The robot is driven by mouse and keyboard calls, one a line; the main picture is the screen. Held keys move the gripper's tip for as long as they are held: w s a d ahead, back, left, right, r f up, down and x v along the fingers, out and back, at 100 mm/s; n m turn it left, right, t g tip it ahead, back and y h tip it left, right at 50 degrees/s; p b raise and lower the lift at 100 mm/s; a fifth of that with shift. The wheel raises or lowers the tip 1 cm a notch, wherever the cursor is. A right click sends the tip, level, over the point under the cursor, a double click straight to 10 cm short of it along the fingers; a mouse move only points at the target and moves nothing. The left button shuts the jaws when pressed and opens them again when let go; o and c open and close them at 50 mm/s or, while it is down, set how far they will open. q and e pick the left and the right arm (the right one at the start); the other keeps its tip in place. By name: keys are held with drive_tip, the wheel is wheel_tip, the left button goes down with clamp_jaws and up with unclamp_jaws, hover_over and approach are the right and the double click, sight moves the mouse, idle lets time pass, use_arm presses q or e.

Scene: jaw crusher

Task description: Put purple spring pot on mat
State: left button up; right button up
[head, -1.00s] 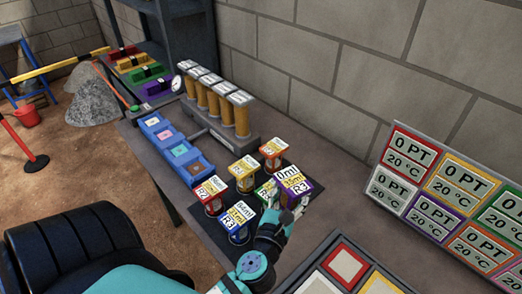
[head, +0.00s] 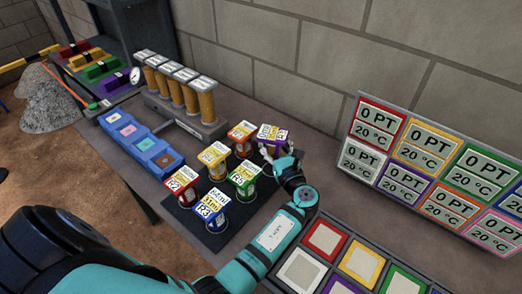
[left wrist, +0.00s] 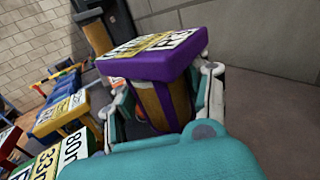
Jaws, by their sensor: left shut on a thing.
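The purple spring pot (head: 272,132) has a purple-rimmed labelled lid and is at the back right of the pot group. In the left wrist view its purple lid (left wrist: 150,62) and tan body show between the fingers. My left gripper (head: 274,150) is shut around the pot's body below the lid; it also shows in the left wrist view (left wrist: 163,108). The pot looks upright. The dark mat (head: 262,203) lies under the other pots. The purple pot's base is hidden by my gripper, so I cannot tell whether it touches the mat. My right gripper is out of view.
The green pot (head: 243,176), orange pot (head: 242,130), yellow pot (head: 214,155), red pot (head: 183,183) and blue pot (head: 211,205) stand close by. A blue tray row (head: 140,138) lies left. A display board (head: 440,170) leans right; a coloured-square panel (head: 345,265) lies in front.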

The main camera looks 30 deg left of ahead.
use_arm(q)
drive_tip(key=shift+w+f, duration=0.1)
drive_tip(key=shift+f, duration=2.65)
drive_tip(key=o, duration=1.3)
drive_tip(key=shift+f, duration=0.15)
drive_tip(key=shift+o, duration=0.2)
